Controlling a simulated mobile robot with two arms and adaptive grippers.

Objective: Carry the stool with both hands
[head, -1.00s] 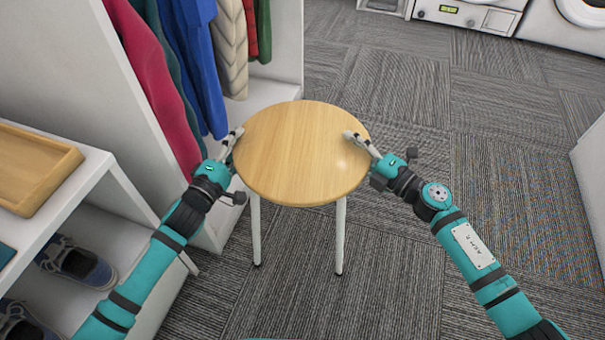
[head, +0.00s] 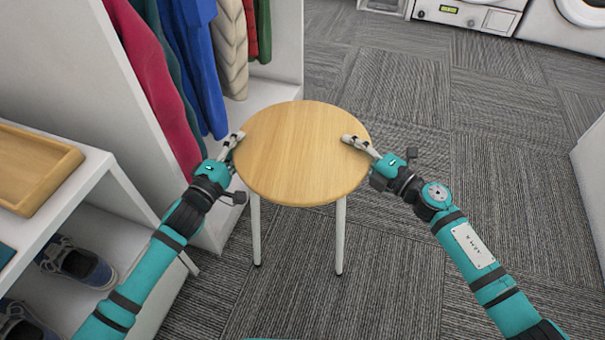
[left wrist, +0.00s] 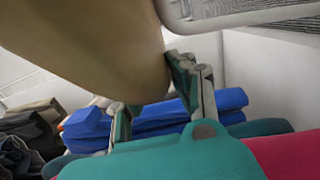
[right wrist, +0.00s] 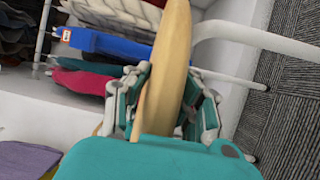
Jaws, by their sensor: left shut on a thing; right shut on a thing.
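The stool has a round light wooden seat (head: 302,160) and white legs (head: 340,235), and stands in the middle of the head view. My left gripper (head: 233,142) is shut on the left edge of the seat. In the left wrist view, its fingers (left wrist: 160,95) reach to the seat (left wrist: 100,45). My right gripper (head: 358,144) is shut on the right edge of the seat. In the right wrist view, its fingers (right wrist: 168,105) lie on either side of the seat's edge (right wrist: 172,70). The seat looks about level. The far legs are hidden under the seat.
A white wardrobe with hanging clothes (head: 200,60) stands close on the left. A white shelf with a wooden tray (head: 35,168) and shoes (head: 75,262) is at the near left. White machines (head: 470,15) stand at the back. Carpet to the right (head: 500,140) is clear.

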